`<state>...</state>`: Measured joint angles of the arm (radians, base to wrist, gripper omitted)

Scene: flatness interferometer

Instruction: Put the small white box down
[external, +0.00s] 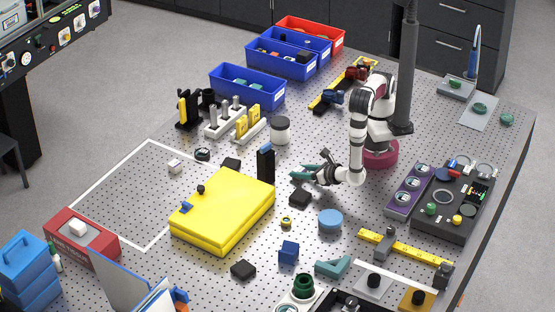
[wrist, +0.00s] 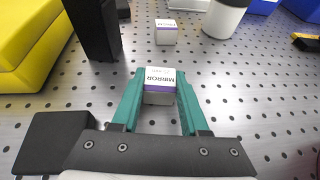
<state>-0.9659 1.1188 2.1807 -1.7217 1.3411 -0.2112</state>
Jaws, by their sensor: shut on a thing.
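My gripper (external: 303,172) is low over the perforated table, pointing left in the external view. In the wrist view its teal fingers (wrist: 159,80) are shut on a small white box (wrist: 158,88) with a purple band and the word MIRROR. The held box is hidden in the external view. I cannot tell whether it touches the table. A second small white box with a purple band (wrist: 166,32) stands farther ahead, apart from the fingers. A small white box (external: 175,166) also stands inside the white outline (external: 150,141) in the external view.
A black block (external: 300,197) lies close to my gripper. A tall black block (external: 265,163), yellow case (external: 222,208) and white jar (external: 280,130) stand nearby. A white piece (external: 78,228) sits on a red box (external: 75,240). Much of the outlined area is clear.

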